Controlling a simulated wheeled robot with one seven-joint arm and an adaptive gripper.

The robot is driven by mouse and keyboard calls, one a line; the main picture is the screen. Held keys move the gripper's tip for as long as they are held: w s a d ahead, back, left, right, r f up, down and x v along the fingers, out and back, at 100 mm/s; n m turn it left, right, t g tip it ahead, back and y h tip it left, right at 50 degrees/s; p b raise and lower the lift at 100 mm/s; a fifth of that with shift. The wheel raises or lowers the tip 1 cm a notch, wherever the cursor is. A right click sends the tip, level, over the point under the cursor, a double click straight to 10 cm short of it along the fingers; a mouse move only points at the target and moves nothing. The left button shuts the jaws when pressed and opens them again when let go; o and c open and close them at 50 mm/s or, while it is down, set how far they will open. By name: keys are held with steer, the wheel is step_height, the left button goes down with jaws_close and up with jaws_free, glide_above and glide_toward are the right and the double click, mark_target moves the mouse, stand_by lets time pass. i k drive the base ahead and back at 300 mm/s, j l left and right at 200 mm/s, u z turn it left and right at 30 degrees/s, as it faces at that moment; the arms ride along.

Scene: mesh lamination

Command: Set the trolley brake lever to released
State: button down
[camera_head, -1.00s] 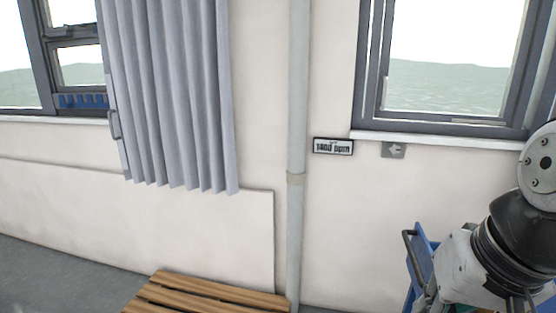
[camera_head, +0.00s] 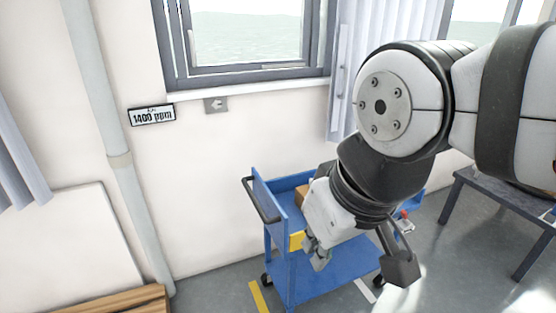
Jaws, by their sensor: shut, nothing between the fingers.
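A blue trolley (camera_head: 335,284) stands by the wall under the window, with an upper tray, a lower shelf and a dark push handle (camera_head: 262,203) at its left end. My gripper (camera_head: 319,262) is in front of the trolley, pointing down, shut and empty. It overlaps the trolley in the picture; I cannot tell whether they touch. A small red-topped part (camera_head: 404,214) shows at the trolley's right end, beside my wrist. I cannot tell whether this is the brake lever, nor make out a lever setting. My arm hides much of the upper tray.
A brown box (camera_head: 302,195) is partly visible on the upper tray. A dark grey table (camera_head: 470,195) stands at the right. A wooden slatted bench (camera_head: 110,304) is at the lower left. A pipe (camera_head: 122,170) runs down the wall. Floor between trolley and table looks clear.

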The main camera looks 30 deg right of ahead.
mark_target(404, 214)
steer(key=z, duration=1.4)
steer(key=i+j+z, duration=0.1)
steer(key=j, duration=0.15)
steer(key=j+z, duration=0.1)
steer(key=j, duration=0.15)
steer(key=i, duration=0.05)
